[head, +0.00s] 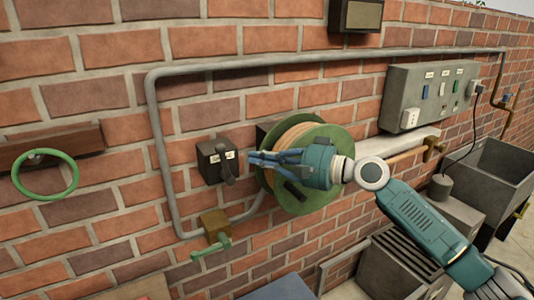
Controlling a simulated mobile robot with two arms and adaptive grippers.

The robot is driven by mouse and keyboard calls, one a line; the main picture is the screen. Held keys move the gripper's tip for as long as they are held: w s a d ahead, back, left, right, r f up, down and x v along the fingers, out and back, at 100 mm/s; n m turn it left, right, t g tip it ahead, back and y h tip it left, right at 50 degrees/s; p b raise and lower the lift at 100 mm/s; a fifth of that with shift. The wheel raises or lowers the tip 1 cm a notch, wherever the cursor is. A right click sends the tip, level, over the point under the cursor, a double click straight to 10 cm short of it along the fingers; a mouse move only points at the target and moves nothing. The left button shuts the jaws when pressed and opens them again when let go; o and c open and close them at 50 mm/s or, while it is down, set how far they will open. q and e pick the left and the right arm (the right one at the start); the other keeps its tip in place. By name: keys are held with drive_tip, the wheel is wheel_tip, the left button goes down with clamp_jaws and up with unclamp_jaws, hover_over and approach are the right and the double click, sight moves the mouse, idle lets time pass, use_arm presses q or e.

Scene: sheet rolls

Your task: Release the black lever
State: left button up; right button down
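The black lever (227,172) sticks out of a small dark box (211,165) on the brick wall, left of the hose reel. Its handle hangs down and a pale label is on the box. My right gripper (251,159) comes in from the right, in front of the reel, with its blue fingers pointing left at the lever. The fingertips appear just right of the lever, with a narrow gap in the picture; depth is hard to judge. The fingers overlap from this angle, so their opening is unclear. My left gripper is not in view.
The green hose reel (336,139) is behind my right gripper. A grey pipe (161,150) runs around the lever box, with a brass valve (214,222) below. A green ring (45,193) is at the left. A grey switch panel (402,92) and stone sink (490,175) are at the right.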

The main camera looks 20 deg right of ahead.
sight(223, 162)
drive_tip(key=p+x, duration=0.2)
drive_tip(key=x, duration=0.3)
drive_tip(key=shift+w+a, duration=0.2)
drive_tip(key=shift+w, duration=0.05)
